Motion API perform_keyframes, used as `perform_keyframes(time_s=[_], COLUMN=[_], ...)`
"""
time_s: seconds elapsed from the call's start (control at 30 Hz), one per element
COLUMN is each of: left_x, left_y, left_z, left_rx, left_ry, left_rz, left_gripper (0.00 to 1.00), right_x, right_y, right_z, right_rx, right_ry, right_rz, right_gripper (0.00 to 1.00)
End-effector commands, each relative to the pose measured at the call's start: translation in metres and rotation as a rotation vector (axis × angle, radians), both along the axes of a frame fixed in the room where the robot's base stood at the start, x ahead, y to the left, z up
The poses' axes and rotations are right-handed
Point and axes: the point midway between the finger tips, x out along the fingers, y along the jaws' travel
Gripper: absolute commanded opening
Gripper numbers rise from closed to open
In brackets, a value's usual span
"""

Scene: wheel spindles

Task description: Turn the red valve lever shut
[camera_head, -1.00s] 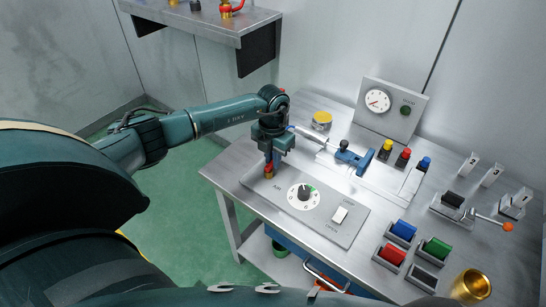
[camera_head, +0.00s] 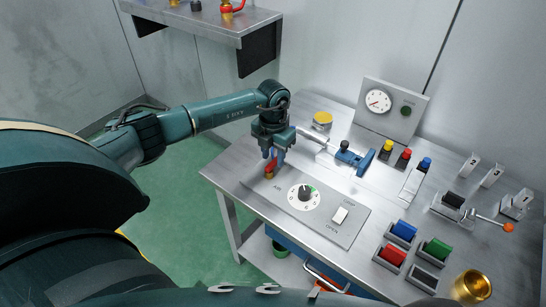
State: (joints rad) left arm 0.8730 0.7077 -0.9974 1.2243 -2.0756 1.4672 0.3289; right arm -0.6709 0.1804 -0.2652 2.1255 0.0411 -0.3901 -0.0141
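The red valve lever (camera_head: 271,167) shows as a small red piece at the far left end of the grey panel (camera_head: 324,228) on the bench. A little brass shows at its foot. My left gripper (camera_head: 273,161) points down right at the lever, with its blue fingers around or beside the red piece. The fingers hide part of the lever, and I cannot tell whether they are closed on it. My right gripper is not in view.
The panel also carries a round dial (camera_head: 305,196) and a white switch (camera_head: 341,215). A blue clamp (camera_head: 356,159), a yellow-topped can (camera_head: 322,120) and a gauge box (camera_head: 391,108) stand behind. Coloured blocks and a brass cup (camera_head: 472,287) are at the right.

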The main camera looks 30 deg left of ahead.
Motion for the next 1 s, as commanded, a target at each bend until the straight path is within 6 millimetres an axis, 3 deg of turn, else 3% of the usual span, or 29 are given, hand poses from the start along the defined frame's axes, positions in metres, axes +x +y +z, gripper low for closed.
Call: perform_keyframes(time_s=[0.3,0.5,0.7,1.0], left_x=[0.001,0.001,0.0,0.0], left_y=[0.001,0.001,0.0,0.001], left_z=[0.071,0.104,0.117,0.117], left_rx=[0.001,0.001,0.0,0.0], left_ry=[-0.007,-0.004,-0.002,-0.001], left_rz=[0.0,0.001,0.001,0.001], left_gripper=[0.36,0.36,0.36,0.36], right_x=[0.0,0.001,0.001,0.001], right_y=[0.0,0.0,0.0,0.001], right_z=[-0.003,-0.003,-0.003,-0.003], right_rx=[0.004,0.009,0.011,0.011], right_ry=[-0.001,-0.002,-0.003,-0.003], right_rz=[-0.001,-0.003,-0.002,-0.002], right_gripper=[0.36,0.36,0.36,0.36])
